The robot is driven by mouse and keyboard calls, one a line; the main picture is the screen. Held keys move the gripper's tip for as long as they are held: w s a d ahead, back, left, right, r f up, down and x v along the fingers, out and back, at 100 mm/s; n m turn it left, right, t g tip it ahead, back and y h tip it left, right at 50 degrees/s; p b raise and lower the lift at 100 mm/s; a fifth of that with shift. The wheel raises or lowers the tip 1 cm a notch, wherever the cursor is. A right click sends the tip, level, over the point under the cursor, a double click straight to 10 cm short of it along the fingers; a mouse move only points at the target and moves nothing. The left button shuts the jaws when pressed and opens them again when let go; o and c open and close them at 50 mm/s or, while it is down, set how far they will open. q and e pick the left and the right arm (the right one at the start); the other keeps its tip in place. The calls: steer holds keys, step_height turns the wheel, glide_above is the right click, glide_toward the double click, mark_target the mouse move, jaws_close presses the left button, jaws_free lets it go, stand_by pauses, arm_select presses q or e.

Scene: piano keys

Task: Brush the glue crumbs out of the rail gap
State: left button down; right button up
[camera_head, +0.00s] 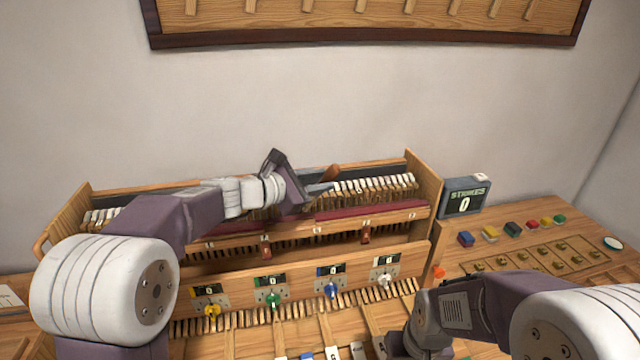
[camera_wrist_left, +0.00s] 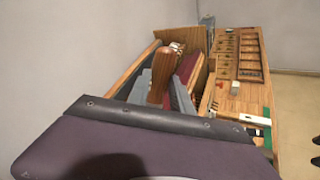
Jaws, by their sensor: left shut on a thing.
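My left gripper (camera_head: 316,190) reaches over the piano action and is shut on a brown wooden handle (camera_head: 331,173), seemingly the brush's. In the left wrist view the handle (camera_wrist_left: 161,76) stands up between the grey fingers (camera_wrist_left: 160,88). Any bristles are hidden below the fingers. A dark red rail (camera_head: 372,210) runs along the action in front of a row of pale hammers (camera_head: 374,187). The gap by the rail is partly hidden by my left arm, and I cannot make out glue crumbs. My right gripper (camera_head: 420,338) is low at the front, partly cut off.
Coloured knobs (camera_head: 331,289) line the front board above the keys. A counter reading STRIKES 0 (camera_head: 465,199) and several coloured blocks (camera_head: 513,229) sit on the right-hand table. The wall is close behind.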

arm_select(q)
steer(key=r+p, duration=0.1)
steer(key=r, duration=0.1)
steer(key=shift+w+d+r+p, duration=0.1)
steer(key=shift+d+r+p, duration=0.2)
steer(key=shift+r+p, duration=0.1)
steer(key=shift+a+r, duration=0.2)
steer(key=shift+r, duration=0.05)
steer(key=shift+d, duration=0.1)
